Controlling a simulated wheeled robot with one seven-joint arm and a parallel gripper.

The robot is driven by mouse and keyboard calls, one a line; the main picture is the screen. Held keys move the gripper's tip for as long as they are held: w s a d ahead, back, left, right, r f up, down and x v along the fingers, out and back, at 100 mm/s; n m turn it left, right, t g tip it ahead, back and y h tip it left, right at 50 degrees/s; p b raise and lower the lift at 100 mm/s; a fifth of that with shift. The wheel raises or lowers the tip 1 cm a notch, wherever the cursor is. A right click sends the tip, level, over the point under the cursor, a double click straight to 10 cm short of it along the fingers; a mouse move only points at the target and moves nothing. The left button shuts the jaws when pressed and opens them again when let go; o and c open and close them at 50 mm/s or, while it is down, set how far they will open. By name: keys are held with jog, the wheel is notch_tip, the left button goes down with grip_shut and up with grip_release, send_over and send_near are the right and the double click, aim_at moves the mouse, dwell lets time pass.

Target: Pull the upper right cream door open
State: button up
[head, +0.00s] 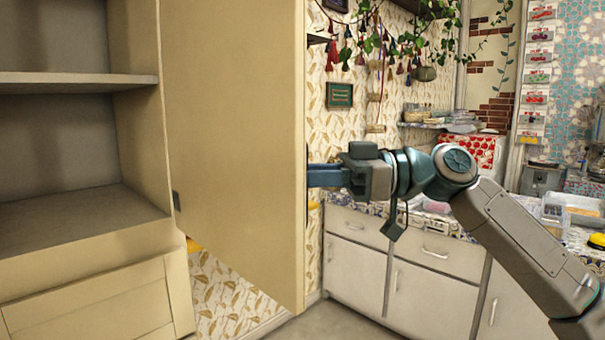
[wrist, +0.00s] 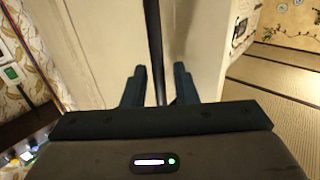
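The cream door (head: 235,140) stands swung wide open in the head view, to the right of the cabinet's open shelves. My gripper (head: 320,176) is at the door's free edge, with its fingertips partly hidden behind it. In the wrist view, a long dark bar, apparently the door handle (wrist: 154,45), runs between the two fingers of my gripper (wrist: 160,82) against the cream door face (wrist: 100,40). The fingers are apart, with narrow gaps visible beside the bar. Contact with the bar cannot be made out.
The cream cabinet (head: 70,80) has empty shelves at left and a lower cream door (head: 95,305). Pale drawer units (head: 390,270) with a cluttered counter stand behind my arm at right. A patch of floor (head: 335,322) shows below the open door.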

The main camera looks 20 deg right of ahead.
jog(key=p+v, duration=0.1)
jog(key=v, duration=1.2)
jog(key=shift+d+p, duration=0.2)
jog(key=shift+p, duration=0.15)
jog(key=shift+a, duration=0.1)
